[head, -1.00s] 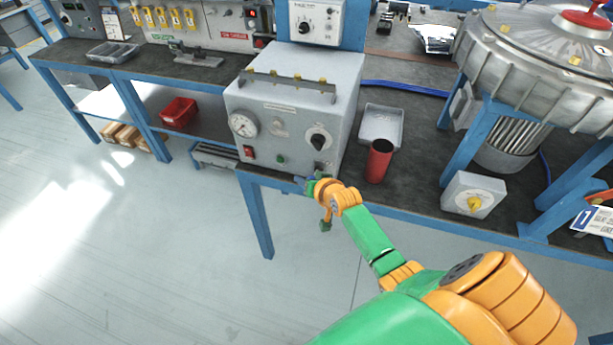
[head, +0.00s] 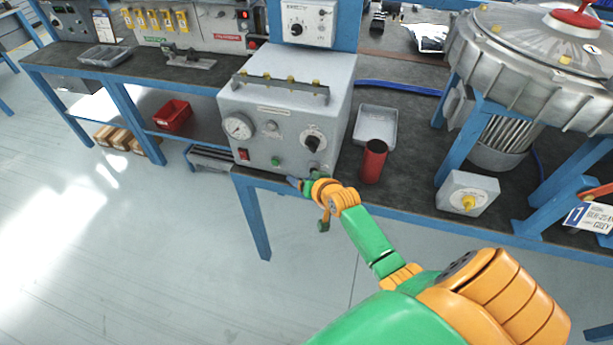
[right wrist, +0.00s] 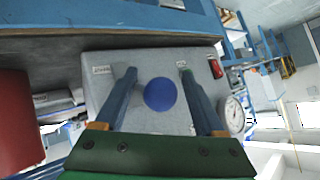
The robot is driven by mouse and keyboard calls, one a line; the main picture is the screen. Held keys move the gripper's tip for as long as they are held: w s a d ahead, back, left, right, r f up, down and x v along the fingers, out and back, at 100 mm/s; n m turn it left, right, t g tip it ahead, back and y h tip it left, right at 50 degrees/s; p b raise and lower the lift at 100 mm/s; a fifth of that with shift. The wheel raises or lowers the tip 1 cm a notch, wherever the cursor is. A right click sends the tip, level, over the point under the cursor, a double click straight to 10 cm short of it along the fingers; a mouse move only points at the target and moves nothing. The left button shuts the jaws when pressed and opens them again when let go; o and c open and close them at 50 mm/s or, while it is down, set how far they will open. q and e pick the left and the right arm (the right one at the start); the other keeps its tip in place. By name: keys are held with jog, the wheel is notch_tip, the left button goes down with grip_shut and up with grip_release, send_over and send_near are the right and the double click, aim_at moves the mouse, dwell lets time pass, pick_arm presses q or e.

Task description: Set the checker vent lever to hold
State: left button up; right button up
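The checker is a grey box (head: 250,147) on the bench, with a round gauge (head: 238,127), a red switch (head: 243,154) and a green button (head: 276,161) on its front. Its black vent lever (head: 312,143) sits on a round dial at the front's right side. My right gripper (head: 293,182) is low in front of the checker, below the dial. In the right wrist view the right gripper (right wrist: 158,74) has its two blue fingers apart, facing the checker front. A blue disc (right wrist: 159,94) shows between them; I cannot tell what it is. My left gripper is out of view.
A red cup (head: 373,162) stands right of the checker, with a grey tray (head: 362,126) behind it. A small box with a yellow knob (head: 467,194) and a large metal blower (head: 530,70) are further right. The floor before the bench is clear.

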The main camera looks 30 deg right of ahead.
jog(key=p+v, duration=0.1)
jog(key=v, duration=0.5)
jog(key=shift+s+r, duration=0.1)
